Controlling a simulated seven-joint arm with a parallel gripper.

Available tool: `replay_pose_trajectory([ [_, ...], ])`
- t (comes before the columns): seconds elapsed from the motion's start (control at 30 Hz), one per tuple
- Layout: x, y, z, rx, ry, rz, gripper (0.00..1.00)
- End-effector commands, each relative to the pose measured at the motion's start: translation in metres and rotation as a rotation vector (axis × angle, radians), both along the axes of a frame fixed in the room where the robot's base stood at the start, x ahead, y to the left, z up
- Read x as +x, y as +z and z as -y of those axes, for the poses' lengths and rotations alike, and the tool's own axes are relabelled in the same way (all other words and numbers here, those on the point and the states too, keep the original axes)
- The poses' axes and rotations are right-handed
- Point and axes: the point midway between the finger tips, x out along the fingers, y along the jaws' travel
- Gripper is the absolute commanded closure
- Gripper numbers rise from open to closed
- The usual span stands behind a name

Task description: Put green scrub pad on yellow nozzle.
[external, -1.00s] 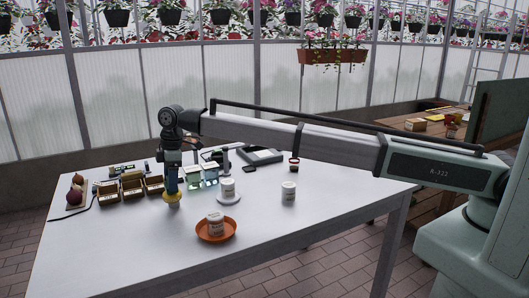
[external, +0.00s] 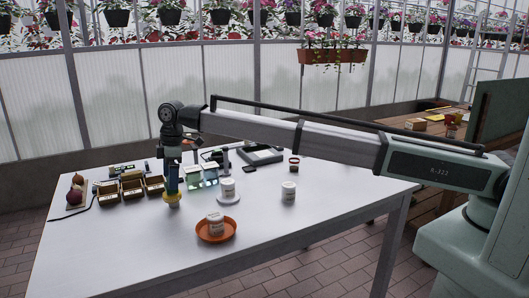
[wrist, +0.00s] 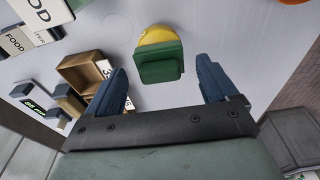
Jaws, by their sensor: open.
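The green scrub pad (wrist: 158,66) is a dark green block between the fingers in the wrist view. It overlaps the near part of the yellow nozzle (wrist: 158,34) and looks to lie on it, though the contact itself is hidden. In the external view the yellow nozzle (external: 172,198) is on the white table directly below my gripper, and the pad is not clearly visible there. My gripper (wrist: 160,66) is open, with a blue finger on each side of the pad and a gap to both. It points down over the pad and nozzle (external: 172,181).
Small wooden boxes (external: 132,188) stand left of my gripper. Glass-like containers (external: 203,177) are close on its right. The table's front left is clear.

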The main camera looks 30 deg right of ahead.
Motion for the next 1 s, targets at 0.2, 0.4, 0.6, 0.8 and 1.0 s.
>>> replay_pose_trajectory([
  [0.2, 0.001, 0.04, 0.005, 0.002, 0.0, 0.002, 0.14],
  [0.4, 0.001, 0.075, 0.01, 0.001, 0.0, 0.001, 0.14],
  [0.6, 0.001, 0.099, 0.014, 0.0, 0.0, 0.0, 0.14],
  [0.8, 0.0, 0.107, 0.015, -0.001, 0.0, -0.001, 0.14],
  [1.0, 0.0, 0.107, 0.015, -0.001, 0.0, -0.001, 0.14],
])
